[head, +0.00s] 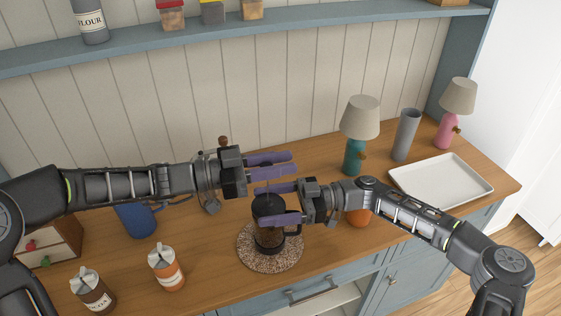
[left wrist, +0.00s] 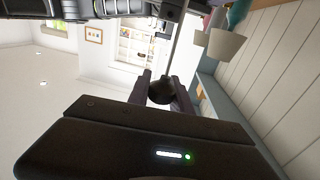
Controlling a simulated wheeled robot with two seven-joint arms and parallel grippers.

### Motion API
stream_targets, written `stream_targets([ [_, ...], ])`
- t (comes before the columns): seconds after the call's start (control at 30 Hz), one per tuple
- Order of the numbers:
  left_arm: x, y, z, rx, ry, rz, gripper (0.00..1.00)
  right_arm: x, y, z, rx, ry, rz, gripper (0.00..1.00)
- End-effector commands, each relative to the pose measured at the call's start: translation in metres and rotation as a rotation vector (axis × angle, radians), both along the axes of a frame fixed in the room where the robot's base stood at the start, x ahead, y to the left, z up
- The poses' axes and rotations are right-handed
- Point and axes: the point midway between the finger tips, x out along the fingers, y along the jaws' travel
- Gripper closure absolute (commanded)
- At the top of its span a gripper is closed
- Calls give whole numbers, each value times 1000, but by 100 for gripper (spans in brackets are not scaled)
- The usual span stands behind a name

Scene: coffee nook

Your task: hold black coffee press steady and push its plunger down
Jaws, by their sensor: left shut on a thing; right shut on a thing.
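The black coffee press (head: 268,238) stands upright on a round speckled mat (head: 270,263), with dark contents showing in its lower part. My right gripper (head: 272,204) comes in from the right and is shut on the upper body of the press, one purple finger on each side. My left gripper (head: 275,167) is above the press and shut on the plunger knob. The left wrist view shows this dark round plunger knob (left wrist: 160,91) between the fingertips. In the head view the fingers mostly hide the knob, and a thin rod shows below them.
A cocoa carton (head: 92,290) and an orange-labelled carton (head: 166,267) stand front left, near a blue object (head: 136,218). An orange item (head: 358,216) is partly hidden behind my right arm. A teal lamp (head: 354,155), a grey vase (head: 405,135) and a white tray (head: 440,181) are at right.

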Motion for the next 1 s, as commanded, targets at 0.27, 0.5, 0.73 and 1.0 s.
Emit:
stream_targets([
  [0.27, 0, 1, -59, 3, 13, 3, 100, -1, 0, 0, 2, 0, 3, 100],
  [0.5, 0, 1, -92, 7, 6, 4, 100, -1, 0, 1, 2, 0, 4, 100],
  [0.73, 0, 2, -93, 10, 8, 4, 100, -1, 1, 1, 3, 0, 4, 100],
  [1.0, 0, 1, -90, 5, 5, 2, 54, -1, 0, 1, 2, -1, 3, 100],
])
